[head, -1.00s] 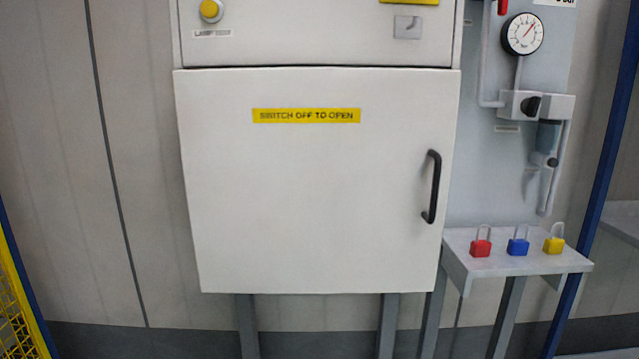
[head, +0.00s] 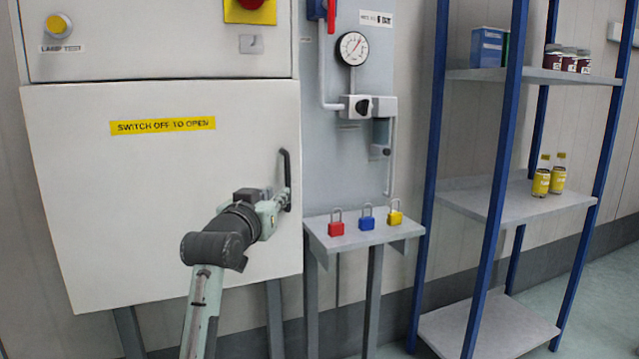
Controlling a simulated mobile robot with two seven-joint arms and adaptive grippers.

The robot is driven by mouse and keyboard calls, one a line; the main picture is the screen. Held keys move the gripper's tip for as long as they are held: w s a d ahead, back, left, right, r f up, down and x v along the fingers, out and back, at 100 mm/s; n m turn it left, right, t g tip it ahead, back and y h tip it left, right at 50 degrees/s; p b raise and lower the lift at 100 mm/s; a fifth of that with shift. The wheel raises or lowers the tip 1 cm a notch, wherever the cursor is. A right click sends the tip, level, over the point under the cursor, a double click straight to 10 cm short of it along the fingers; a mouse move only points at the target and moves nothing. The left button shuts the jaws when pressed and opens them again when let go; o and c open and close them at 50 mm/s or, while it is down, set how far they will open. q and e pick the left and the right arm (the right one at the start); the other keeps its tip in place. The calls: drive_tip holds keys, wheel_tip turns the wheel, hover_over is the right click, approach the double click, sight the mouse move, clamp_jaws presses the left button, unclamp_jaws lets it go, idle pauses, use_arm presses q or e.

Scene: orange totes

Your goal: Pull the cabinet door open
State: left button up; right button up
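The white cabinet door (head: 120,200) carries a yellow "SWITCH OFF TO OPEN" label (head: 163,125) and looks closed. Its black upright handle (head: 286,165) is near the right edge of the door. My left gripper (head: 281,200) is at the lower part of the handle, with its fingertips at or against it. The wrist and fingers hide part of the handle, and I cannot tell whether the fingers are closed around it. My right gripper is not in view.
A small shelf (head: 345,238) with red, blue and yellow padlocks stands right of the cabinet, below a panel with a gauge (head: 353,48). A blue-framed rack (head: 470,205) with bottles and jars stands farther right. Floor shows at the lower right.

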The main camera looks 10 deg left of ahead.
sight(287, 180)
use_arm(q)
drive_tip(key=w, duration=0.2)
drive_tip(key=w+r, duration=0.1)
drive_tip(key=w, duration=0.5)
drive_tip(key=shift+d+r, duration=0.15)
drive_tip(key=shift+c, duration=0.6)
clamp_jaws()
